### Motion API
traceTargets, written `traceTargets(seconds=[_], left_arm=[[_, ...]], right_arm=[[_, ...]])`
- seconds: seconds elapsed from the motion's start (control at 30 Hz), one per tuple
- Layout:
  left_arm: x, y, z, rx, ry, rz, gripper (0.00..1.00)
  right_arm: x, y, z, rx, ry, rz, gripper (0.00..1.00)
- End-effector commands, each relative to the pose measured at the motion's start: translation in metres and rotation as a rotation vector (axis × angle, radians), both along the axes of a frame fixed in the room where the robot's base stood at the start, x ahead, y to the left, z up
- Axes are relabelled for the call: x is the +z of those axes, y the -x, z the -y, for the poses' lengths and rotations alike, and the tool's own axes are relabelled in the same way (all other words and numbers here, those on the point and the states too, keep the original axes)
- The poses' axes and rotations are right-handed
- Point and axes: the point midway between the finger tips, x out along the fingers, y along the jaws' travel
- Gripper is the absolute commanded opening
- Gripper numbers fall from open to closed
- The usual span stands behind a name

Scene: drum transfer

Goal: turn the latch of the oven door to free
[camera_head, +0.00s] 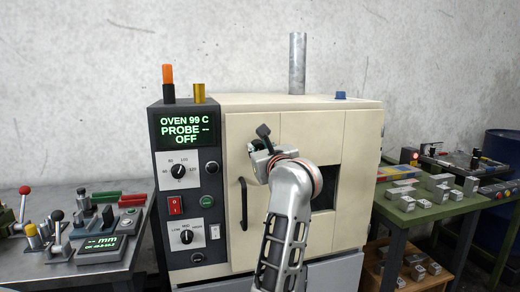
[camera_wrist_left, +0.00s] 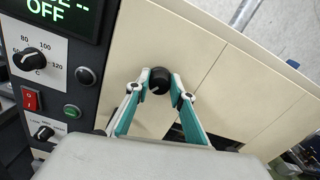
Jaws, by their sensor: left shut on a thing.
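The oven (camera_head: 285,115) is a cream box with a dark control panel on its left side. Its door (camera_head: 310,140) looks closed and carries a black vertical handle (camera_head: 243,203) and a dark window (camera_head: 324,202). The latch (camera_head: 263,131) shows as a small black part near the door's upper left. My left gripper (camera_head: 260,148) is at the latch, its arm rising from below and covering part of the door. In the left wrist view the gripper's fingertips (camera_wrist_left: 160,77) are shut on the latch's black knob (camera_wrist_left: 160,80). How far the latch is turned is hard to tell.
The control panel (camera_head: 187,190) reads OVEN 99 C, PROBE --, OFF. A metal pipe (camera_head: 297,64) rises from the oven top. A cluttered bench (camera_head: 75,265) stands left, and a green table (camera_head: 420,205) with metal blocks stands right.

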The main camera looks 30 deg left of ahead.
Motion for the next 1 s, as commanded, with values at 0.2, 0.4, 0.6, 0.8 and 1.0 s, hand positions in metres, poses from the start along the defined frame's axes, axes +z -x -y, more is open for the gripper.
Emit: traceTargets(seconds=[0.2,0.4,0.6,0.8,1.0], left_arm=[[-0.005,-0.001,-0.001,0.000,0.073,0.081,0.01],[-0.007,-0.001,-0.001,0.000,0.173,0.194,0.01],[-0.007,-0.001,-0.001,0.000,0.266,0.304,0.01],[-0.006,0.000,-0.001,0.001,0.338,0.389,0.01],[-0.004,0.000,-0.001,0.000,0.379,0.437,0.01]], right_arm=[[-0.009,0.000,0.000,0.003,0.007,-0.003,0.40],[-0.019,0.002,0.003,0.005,0.019,-0.013,0.40],[-0.024,0.003,0.004,0.006,0.023,-0.015,0.40],[-0.020,-0.002,0.002,0.010,0.020,-0.001,0.40],[-0.016,-0.009,0.001,0.016,0.020,0.015,0.40]])
